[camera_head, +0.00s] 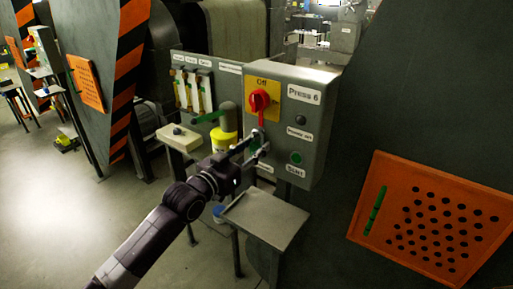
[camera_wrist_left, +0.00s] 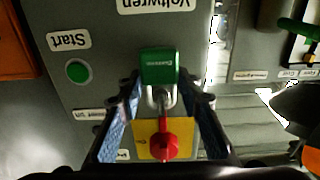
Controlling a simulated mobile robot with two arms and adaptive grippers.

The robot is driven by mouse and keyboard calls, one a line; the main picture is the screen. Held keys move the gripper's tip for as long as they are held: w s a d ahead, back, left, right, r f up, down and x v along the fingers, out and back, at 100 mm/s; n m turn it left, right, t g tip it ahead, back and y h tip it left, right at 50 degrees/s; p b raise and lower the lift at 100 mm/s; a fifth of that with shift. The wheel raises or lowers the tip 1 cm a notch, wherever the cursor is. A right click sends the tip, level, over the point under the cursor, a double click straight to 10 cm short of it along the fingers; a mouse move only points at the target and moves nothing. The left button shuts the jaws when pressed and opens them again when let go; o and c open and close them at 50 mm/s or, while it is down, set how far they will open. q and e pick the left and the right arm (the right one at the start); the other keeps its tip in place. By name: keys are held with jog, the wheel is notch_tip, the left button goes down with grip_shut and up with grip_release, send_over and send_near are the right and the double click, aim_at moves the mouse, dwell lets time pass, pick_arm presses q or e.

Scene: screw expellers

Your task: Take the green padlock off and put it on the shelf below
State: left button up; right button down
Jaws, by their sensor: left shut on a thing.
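The green padlock (camera_wrist_left: 159,66) hangs by its metal shackle near the red rotary switch (camera_wrist_left: 165,147) on the yellow plate. In the head view only a small green part of the padlock (camera_head: 254,145) shows beside the fingers, below the red switch (camera_head: 260,101) of the grey Press 6 box (camera_head: 313,120). My left gripper (camera_head: 257,150) is at the box front, shut on the padlock; in the wrist view its fingertips (camera_wrist_left: 160,84) are on both sides of it. I cannot tell whether the shackle is still through the switch. The small grey shelf (camera_head: 266,217) below the box is bare.
A green Start button (camera_head: 296,158) is low on the box front. A yellow-and-white container (camera_head: 224,138) and a small pale ledge (camera_head: 180,138) stand left of the box. An orange perforated panel (camera_head: 435,217) is at right. Open floor (camera_head: 60,200) lies at left.

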pick_arm(q)
jog(key=shift+r, duration=0.15)
jog(key=r+b+v, duration=0.1)
jog(key=b+v, duration=0.5)
jog(key=v, duration=1.2)
jog(key=shift+r, duration=0.2)
dwell(0.4)
jog(key=b+v, duration=0.1)
jog(key=v, duration=0.6)
jog(key=shift+s+a, duration=0.15)
jog(key=shift+s, duration=0.05)
dwell(1.1)
